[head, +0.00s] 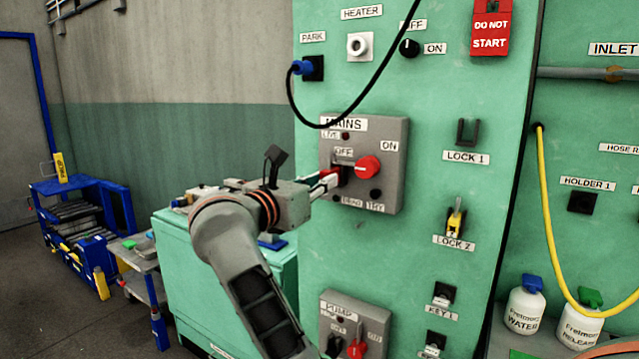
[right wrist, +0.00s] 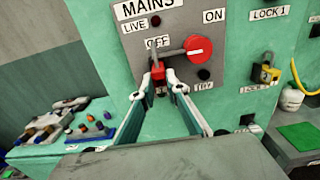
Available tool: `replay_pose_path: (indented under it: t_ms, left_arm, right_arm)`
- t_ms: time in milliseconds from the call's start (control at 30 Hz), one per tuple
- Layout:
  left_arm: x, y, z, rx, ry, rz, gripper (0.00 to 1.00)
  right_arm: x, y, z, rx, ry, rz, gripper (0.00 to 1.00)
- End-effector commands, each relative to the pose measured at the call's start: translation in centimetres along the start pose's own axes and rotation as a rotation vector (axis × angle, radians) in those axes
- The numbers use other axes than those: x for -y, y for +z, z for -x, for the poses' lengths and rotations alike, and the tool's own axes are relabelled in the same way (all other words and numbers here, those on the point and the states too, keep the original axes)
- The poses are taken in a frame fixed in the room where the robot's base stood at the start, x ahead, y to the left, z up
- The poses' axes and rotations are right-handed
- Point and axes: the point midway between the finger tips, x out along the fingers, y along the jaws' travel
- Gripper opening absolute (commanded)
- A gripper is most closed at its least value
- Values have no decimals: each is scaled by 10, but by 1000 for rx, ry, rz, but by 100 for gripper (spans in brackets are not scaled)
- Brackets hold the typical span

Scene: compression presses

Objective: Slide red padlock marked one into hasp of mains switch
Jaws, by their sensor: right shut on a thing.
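The mains switch (head: 392,135) is a grey box on the green panel, with a red knob (head: 367,167). In the right wrist view a grey bar, apparently the hasp (right wrist: 171,53), reaches left from the knob (right wrist: 200,48) below the OFF label. My right gripper (head: 328,183) is at the box's lower left, shut on the red padlock (right wrist: 158,75), which hangs just below the bar's left end. My left gripper is out of view.
An empty hook (head: 467,132) above LOCK 1 and a yellow padlock (head: 455,220) above LOCK 2 are right of the switch. A black cable (head: 345,112) loops above the box. A green cabinet (head: 180,262) stands at the left.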

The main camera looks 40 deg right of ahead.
Motion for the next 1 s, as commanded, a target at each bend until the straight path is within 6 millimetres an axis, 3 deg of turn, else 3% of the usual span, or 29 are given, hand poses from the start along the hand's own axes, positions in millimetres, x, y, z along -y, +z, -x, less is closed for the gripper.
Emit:
replay_pose_path:
  t_ms: [800,833,900,1000]
  left_arm:
    - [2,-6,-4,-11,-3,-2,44]
    - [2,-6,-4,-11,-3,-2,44]
    - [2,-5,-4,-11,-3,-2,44]
    - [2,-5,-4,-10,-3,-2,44]
  right_arm:
    - [0,1,-18,1,-1,-1,0]
    - [0,1,-18,1,-1,-1,16]
    - [0,1,-18,1,-1,-1,33]
    - [0,1,-18,1,-1,-1,33]
